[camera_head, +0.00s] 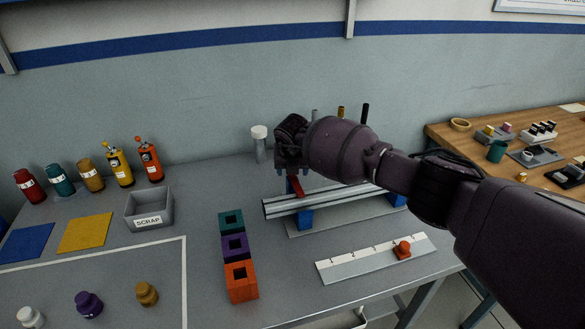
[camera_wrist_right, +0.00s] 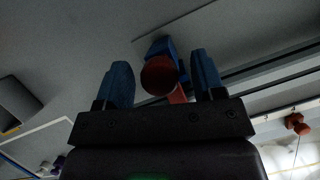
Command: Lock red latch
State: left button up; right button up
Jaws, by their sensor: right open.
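The red latch (camera_head: 297,187) sits at the left end of the metal rail fixture (camera_head: 325,201), by a blue support block (camera_head: 305,218). In the right wrist view its round red end (camera_wrist_right: 159,75) shows between my two blue fingers, with a gap on each side. A blue block (camera_wrist_right: 160,46) shows behind it. My right gripper (camera_head: 293,172) points down over the latch; in the wrist view the gripper (camera_wrist_right: 160,62) is open. The gripper partly hides the latch's top in the head view. My left gripper is not in view.
A white ruler strip (camera_head: 350,264) with an orange-red knob (camera_head: 403,249) lies in front of the fixture. Teal, purple and orange socket blocks (camera_head: 241,283) stand to its left. A grey scrap bin (camera_head: 149,207) and a white-capped bottle (camera_head: 259,145) stand farther back.

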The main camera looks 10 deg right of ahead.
aim_at(293, 184)
jog(key=p+v, duration=0.2)
jog(key=v, duration=0.8)
jog(key=shift+r, duration=0.4)
jog(key=shift+s, duration=0.1)
